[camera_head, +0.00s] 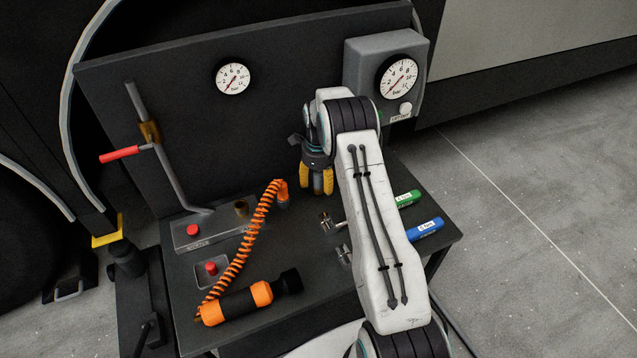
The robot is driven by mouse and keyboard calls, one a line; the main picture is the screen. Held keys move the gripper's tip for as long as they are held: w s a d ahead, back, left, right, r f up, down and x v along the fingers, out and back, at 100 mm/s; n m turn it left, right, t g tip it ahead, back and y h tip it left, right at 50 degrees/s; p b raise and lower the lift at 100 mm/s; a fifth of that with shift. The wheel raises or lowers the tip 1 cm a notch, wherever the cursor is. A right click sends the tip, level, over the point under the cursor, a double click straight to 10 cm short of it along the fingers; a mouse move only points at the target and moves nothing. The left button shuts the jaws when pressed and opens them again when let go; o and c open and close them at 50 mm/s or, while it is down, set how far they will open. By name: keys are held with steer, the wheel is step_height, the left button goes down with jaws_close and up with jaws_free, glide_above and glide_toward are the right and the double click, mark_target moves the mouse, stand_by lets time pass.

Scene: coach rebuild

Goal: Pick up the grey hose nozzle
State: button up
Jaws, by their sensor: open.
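My gripper (316,185) points down over the back middle of the dark bench, with its yellow fingers apart. A small grey shape (318,181) shows between the fingers. I cannot tell whether it is the hose nozzle or part of my gripper, nor whether anything touches it. No other grey hose nozzle can be clearly made out. My white arm hides part of the bench behind it.
An orange-black torch-shaped tool (237,303) with a coiled orange cord (246,243) lies left. Green (407,199) and blue (425,230) handles lie right. A gauge panel (280,95) rises behind.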

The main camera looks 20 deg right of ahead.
steer(key=shift+f, duration=0.8)
jaws_close()
